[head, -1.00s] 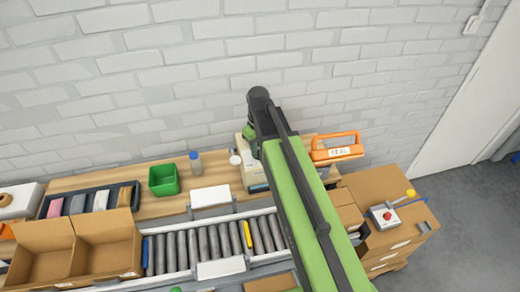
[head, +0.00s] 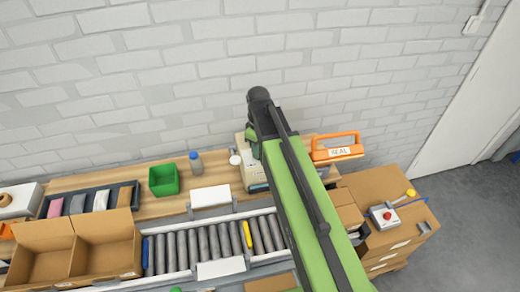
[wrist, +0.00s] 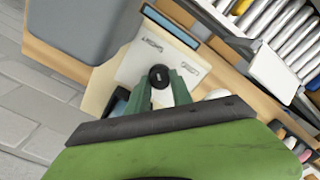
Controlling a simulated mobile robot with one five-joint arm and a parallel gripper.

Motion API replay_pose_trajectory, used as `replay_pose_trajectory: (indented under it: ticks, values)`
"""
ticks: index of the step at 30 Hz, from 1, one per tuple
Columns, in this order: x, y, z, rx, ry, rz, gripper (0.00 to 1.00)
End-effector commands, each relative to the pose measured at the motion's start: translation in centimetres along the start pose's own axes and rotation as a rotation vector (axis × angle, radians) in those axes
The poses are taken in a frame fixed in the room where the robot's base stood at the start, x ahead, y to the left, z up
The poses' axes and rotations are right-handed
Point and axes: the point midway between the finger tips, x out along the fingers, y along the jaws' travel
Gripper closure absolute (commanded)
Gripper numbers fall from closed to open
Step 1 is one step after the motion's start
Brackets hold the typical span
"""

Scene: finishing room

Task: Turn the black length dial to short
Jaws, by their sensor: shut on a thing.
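The black length dial (wrist: 159,76) sits on the pale panel (wrist: 135,68) of a machine in the wrist view. A small light mark on its top runs roughly up and down in the picture. Two small printed labels lie on the panel near it, too small to read surely. My gripper (wrist: 161,84) is shut on the dial, with one green finger on each side. In the head view the machine (head: 258,186) shows partly behind my green arm, and the dial is hidden there.
A grey block-like part (wrist: 78,25) stands beside the panel in the wrist view. In the head view, an orange-handled sealer (head: 338,152) is right of my arm. A green bin (head: 164,180) and a blue-capped bottle (head: 196,162) stand left. A roller conveyor (head: 200,246) runs in front.

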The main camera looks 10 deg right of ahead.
Motion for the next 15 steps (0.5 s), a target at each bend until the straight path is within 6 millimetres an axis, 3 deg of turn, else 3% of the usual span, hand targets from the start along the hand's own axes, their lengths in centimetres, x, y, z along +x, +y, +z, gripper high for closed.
replay_pose_trajectory:
  ticks: [4, 5, 9, 15]
  values:
    - [0.05, -0.11, 0.14, 0.001, -0.004, -0.004, 1.0]
    - [0.05, -0.12, 0.14, 0.001, -0.004, -0.004, 0.7]
    - [0.04, -0.08, 0.1, 0.001, -0.002, -0.002, 0.52]
    - [0.02, -0.03, 0.06, 0.002, -0.001, -0.001, 0.52]
